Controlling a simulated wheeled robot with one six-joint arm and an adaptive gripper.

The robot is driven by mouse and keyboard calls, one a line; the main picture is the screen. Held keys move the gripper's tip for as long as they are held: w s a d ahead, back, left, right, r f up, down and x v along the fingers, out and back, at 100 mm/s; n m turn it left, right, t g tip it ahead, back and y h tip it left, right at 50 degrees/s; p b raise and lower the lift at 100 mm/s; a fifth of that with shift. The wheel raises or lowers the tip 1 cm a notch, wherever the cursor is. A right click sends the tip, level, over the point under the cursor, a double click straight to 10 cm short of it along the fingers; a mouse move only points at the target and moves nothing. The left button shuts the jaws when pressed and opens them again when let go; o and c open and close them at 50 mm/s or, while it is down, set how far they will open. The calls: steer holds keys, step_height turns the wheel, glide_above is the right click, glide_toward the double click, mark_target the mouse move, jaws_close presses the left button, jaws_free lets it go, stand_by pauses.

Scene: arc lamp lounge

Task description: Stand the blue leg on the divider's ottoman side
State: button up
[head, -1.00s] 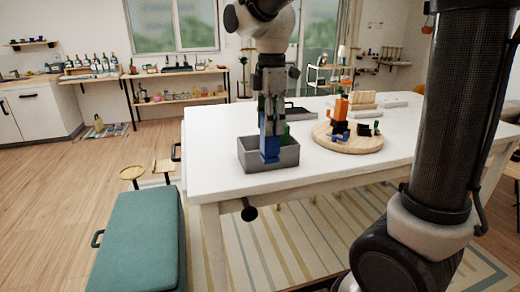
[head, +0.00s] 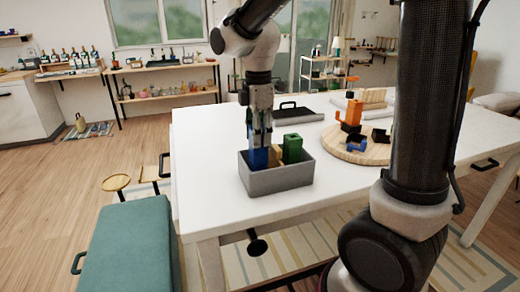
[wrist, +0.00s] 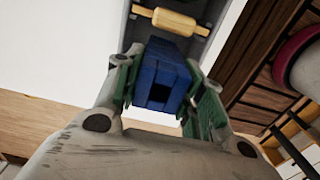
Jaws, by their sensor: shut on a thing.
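The blue leg (head: 257,158) is upright in my gripper (head: 260,136), at the left part of the grey bin (head: 280,181), the side towards the teal ottoman (head: 125,248). The bin's front wall hides its lower end, so I cannot tell whether it touches the floor. A green block (head: 292,148) stands at the right in the bin. A tan piece (head: 276,155) shows between them; I cannot tell if it is the divider. In the wrist view, the fingers are shut on the blue leg (wrist: 162,75), with a yellowish bar (wrist: 165,18) beyond it.
A round wooden board (head: 358,148) with an orange and black figure (head: 350,116) and small dark and blue pieces lies to the right of the bin. A dark tray (head: 295,113) lies behind. The white table (head: 205,150) is clear left of the bin.

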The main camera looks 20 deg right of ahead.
steer(key=shift+f, duration=1.9)
steer(key=shift+s+f, duration=0.1)
steer(key=shift+f, duration=0.1)
steer(key=o, duration=1.2)
steer(key=shift+c, duration=0.2)
